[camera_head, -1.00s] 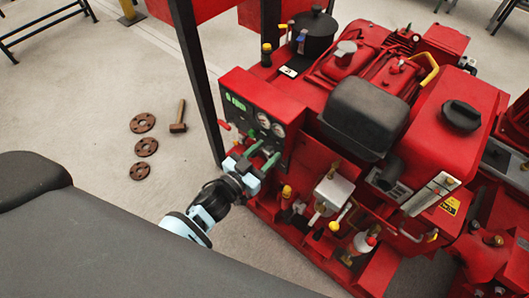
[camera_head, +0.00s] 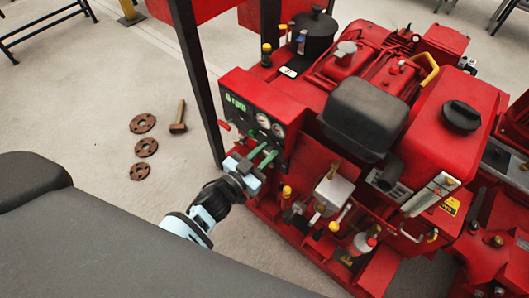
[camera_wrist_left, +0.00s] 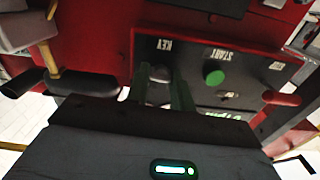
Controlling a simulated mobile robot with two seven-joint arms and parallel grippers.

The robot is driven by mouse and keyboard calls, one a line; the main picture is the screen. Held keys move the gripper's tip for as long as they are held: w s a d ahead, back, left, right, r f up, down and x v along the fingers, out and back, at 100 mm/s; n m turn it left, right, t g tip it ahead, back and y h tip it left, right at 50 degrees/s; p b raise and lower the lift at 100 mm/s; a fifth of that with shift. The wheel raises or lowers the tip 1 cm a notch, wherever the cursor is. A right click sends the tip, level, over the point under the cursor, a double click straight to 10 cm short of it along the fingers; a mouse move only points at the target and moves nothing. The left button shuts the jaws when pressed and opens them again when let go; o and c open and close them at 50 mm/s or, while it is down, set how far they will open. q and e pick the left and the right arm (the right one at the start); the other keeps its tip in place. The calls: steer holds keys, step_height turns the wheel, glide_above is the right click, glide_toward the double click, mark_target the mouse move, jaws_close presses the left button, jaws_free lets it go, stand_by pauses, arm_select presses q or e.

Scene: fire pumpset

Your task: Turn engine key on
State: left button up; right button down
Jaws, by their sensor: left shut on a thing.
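The engine control panel (camera_head: 262,126) is a dark plate on the front of the red pumpset, with gauges and a lit display. My left gripper (camera_head: 258,161) reaches its lower part from the lower left. In the left wrist view the gripper's green fingers (camera_wrist_left: 162,88) are shut on the key (camera_wrist_left: 159,73), a small greyish piece under the upside-down "KEY" label. The fingers mostly hide the key, so its exact angle cannot be told. A green START button (camera_wrist_left: 214,77) is beside it, apart from the fingers. My right gripper is in neither view.
A red handle (camera_head: 224,125) sticks out at the panel's left side; it also shows in the wrist view (camera_wrist_left: 282,98). A dark post (camera_head: 195,80) stands left of the panel. A hammer (camera_head: 178,118) and rusty flanges (camera_head: 142,123) lie on open floor.

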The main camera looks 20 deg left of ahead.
arm_select(q)
steer(key=m, duration=0.3)
steer(key=shift+m, duration=0.4)
steer(key=m, duration=0.4)
steer(key=shift+d+f+b, duration=0.1)
steer(key=shift+b, duration=0.2)
steer(key=shift+m, duration=0.3)
steer(key=o, duration=1)
steer(key=shift+s, duration=0.1)
steer(key=v, duration=0.7)
steer(key=shift+s, duration=0.3)
